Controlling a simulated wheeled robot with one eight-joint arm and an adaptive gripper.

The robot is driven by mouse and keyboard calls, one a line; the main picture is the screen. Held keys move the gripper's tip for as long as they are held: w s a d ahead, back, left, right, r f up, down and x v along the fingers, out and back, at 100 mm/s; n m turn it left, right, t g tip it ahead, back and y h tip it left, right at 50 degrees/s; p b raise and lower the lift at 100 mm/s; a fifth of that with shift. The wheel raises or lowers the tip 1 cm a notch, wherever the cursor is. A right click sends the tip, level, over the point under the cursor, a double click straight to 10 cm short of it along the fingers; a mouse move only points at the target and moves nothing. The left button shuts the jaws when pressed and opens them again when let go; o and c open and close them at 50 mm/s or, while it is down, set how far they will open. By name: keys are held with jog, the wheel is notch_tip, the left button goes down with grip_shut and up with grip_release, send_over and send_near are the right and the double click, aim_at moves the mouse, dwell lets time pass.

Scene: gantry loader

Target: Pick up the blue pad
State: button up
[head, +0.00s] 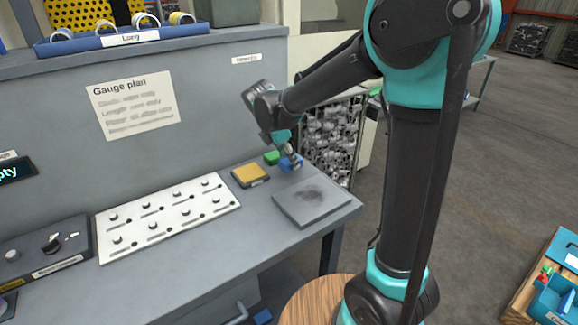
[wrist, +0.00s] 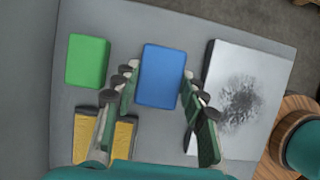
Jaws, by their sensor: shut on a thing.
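The blue pad (wrist: 161,75) lies between the fingers of my gripper (wrist: 159,90) in the wrist view. The gripper is shut on its two long sides. In the head view the blue pad (head: 290,163) shows at the right end of the bench, partly hidden by my gripper (head: 293,158). I cannot tell whether the pad touches the bench top or is slightly raised.
A green pad (wrist: 88,61) lies left of the blue pad, and a yellow pad (head: 250,175) lies nearer. A grey plate with a dark smudge (head: 312,203) lies to the right. A white board with several pegs (head: 168,216) lies further left on the bench.

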notch_tip(320, 180, up, 17)
jog(key=shift+f, duration=0.15)
